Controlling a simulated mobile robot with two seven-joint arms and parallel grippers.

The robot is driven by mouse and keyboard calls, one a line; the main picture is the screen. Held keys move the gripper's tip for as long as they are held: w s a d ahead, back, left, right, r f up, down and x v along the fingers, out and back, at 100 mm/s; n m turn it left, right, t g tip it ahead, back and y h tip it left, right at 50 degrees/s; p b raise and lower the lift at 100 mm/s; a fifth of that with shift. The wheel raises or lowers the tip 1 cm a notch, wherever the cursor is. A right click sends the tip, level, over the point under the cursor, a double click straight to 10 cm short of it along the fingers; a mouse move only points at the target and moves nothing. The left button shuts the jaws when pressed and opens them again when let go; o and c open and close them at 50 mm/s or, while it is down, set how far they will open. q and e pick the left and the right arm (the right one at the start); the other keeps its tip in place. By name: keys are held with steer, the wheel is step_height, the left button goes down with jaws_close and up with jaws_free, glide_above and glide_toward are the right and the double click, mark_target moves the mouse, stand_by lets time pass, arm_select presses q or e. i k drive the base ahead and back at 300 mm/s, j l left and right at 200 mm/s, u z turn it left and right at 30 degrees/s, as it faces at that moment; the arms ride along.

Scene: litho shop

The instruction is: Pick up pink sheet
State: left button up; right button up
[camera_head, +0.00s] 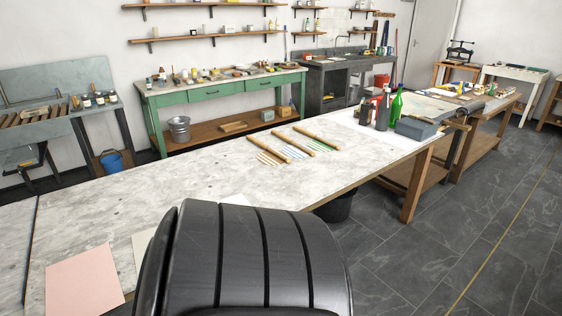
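A pink sheet (84,283) lies flat on the near left part of the long pale worktable (190,178), close to a dark seam in the tabletop. A pale off-white sheet (141,247) lies just to its right, partly hidden behind a large black rounded body that is probably part of me. Nothing covers the visible part of the pink sheet. Neither of my grippers shows in the head view.
Several wooden rods with coloured strips (286,147) lie mid-table. Bottles (395,105) and a grey box (416,128) stand at the table's far right end. A green workbench (215,90) stands along the wall. Dark floor (470,210) is open at right.

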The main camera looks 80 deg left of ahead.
mark_target(87, 283)
steer(key=k+u, duration=0.15)
steer(key=u, duration=0.2)
steer(key=k+u, duration=0.2)
steer(key=u, duration=2.8)
